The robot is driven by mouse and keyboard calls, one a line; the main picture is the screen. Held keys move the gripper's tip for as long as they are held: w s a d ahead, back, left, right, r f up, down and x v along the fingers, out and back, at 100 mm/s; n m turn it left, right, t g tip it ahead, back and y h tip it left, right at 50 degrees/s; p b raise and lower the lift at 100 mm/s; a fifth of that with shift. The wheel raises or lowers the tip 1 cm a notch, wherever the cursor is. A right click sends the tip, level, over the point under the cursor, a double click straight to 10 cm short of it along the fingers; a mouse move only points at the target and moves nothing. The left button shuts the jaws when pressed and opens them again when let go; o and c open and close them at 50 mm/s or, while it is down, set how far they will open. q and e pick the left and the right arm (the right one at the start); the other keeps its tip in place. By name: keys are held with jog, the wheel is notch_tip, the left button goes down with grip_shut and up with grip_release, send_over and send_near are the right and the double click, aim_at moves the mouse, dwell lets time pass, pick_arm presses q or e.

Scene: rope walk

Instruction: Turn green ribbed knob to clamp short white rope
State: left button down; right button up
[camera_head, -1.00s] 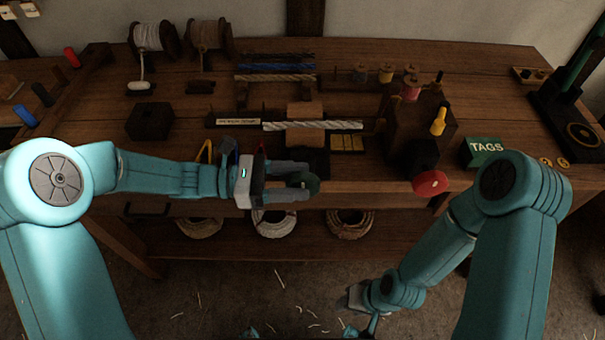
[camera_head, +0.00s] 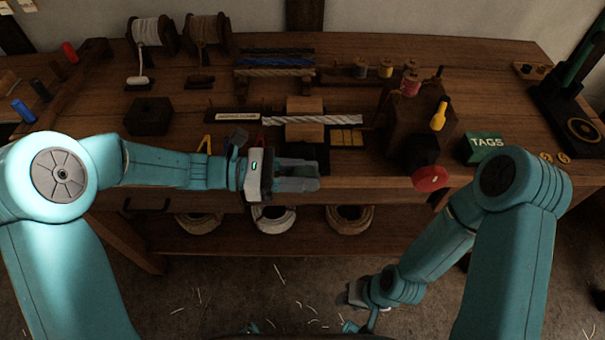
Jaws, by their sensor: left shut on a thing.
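The short white rope (camera_head: 335,120) lies left to right across a wooden block clamp (camera_head: 304,131) near the front of the bench. My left gripper (camera_head: 311,178) is at the bench's front edge, just below the clamp, with its fingers together. It is shut on the green ribbed knob, which the fingers now hide. I cannot see how tightly the clamp grips the rope. My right gripper (camera_head: 355,296) hangs low over the floor in front of the bench, and its jaws are too unclear to read.
A dark wooden block with spools and a yellow-handled tool (camera_head: 439,114) stands right of the clamp, with a red round knob (camera_head: 430,178) at its front. A green TAGS box (camera_head: 485,147) is further right. Rope coils (camera_head: 273,219) lie on the shelf below.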

pick_arm(q)
jog(key=shift+d+f+y+b, duration=0.1)
jog(key=shift+y+b, duration=0.4)
jog(key=shift+y, duration=0.1)
jog(key=shift+d+y, duration=0.1)
jog(key=shift+y, duration=0.6)
jog(key=shift+d+r+y+p, duration=0.2)
jog(key=shift+y+p, duration=0.4)
jog(key=shift+y, duration=0.4)
jog(key=shift+f+y+p, duration=0.2)
jog(key=shift+y+p, duration=0.7)
jog(key=shift+p, duration=0.05)
jog(key=shift+f, duration=0.1)
jog(key=c, duration=0.9)
grip_release()
